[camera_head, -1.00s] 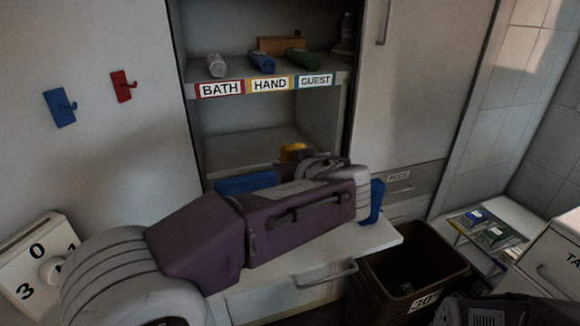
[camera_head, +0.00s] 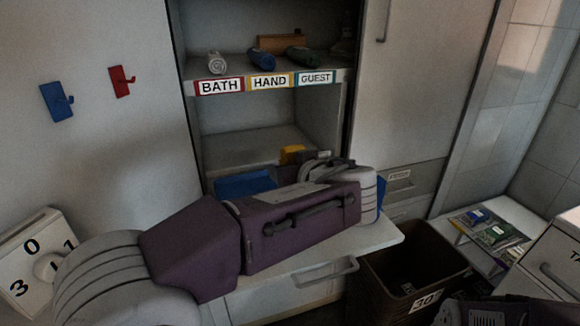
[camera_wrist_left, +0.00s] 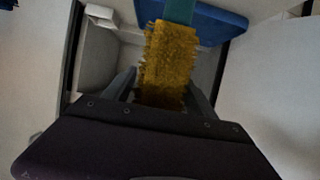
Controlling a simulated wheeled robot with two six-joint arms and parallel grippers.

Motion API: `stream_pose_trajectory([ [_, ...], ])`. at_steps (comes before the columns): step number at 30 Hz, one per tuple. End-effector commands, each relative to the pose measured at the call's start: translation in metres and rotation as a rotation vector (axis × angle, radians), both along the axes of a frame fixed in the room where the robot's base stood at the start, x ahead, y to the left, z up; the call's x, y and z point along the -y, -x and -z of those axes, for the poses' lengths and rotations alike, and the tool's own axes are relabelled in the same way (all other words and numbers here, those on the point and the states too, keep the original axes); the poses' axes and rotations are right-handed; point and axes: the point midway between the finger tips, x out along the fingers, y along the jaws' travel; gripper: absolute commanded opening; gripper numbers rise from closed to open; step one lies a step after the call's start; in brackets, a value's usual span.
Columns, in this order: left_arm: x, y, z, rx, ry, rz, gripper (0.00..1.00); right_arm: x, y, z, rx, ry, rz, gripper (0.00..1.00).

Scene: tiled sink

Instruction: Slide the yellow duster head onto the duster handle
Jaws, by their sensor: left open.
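The yellow duster head (camera_wrist_left: 168,55) is fluffy and stands in the middle of the left wrist view. A teal strip (camera_wrist_left: 180,10) meets its far end; I cannot tell whether this is the duster handle. My left gripper (camera_wrist_left: 160,90) is open, with one finger on each side of the near part of the duster head. Whether the fingers touch it cannot be told. In the head view a small yellow patch of the duster head (camera_head: 291,154) shows behind my left arm, which hides the left gripper.
A blue tray-like object (camera_head: 245,184) lies on the white counter (camera_head: 375,236) behind my left arm. A labelled shelf (camera_head: 265,82) with rolled towels is above. A dark bin (camera_head: 415,262) stands at right. Blue and red hooks are on the left wall.

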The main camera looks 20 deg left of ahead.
Motion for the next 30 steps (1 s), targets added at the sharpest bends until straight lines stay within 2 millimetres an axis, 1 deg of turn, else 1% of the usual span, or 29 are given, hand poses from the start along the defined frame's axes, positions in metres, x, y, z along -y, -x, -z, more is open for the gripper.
stream_pose_trajectory([
  [3, 0.016, 0.021, -0.012, 0.002, 0.003, 0.008, 0.65, 0.000, 0.000, -0.003, 0.000, 0.000, 0.000, 0.65],
  [6, 0.027, 0.037, -0.020, 0.001, 0.002, 0.006, 0.65, 0.000, 0.000, -0.005, 0.000, 0.000, 0.000, 0.65],
  [9, 0.035, 0.050, -0.027, 0.001, 0.002, 0.006, 0.65, 0.000, 0.000, -0.006, 0.000, 0.000, 0.000, 0.65],
  [12, 0.039, 0.058, -0.030, 0.001, 0.001, 0.003, 0.65, 0.000, 0.000, -0.007, 0.000, 0.000, 0.000, 0.65],
  [16, 0.041, 0.061, -0.030, 0.000, 0.001, 0.002, 0.65, 0.000, 0.000, -0.007, 0.000, 0.000, 0.000, 0.65],
  [30, 0.040, 0.060, -0.030, 0.000, 0.000, 0.001, 0.65, 0.000, 0.000, -0.007, 0.000, 0.000, 0.000, 0.65],
])
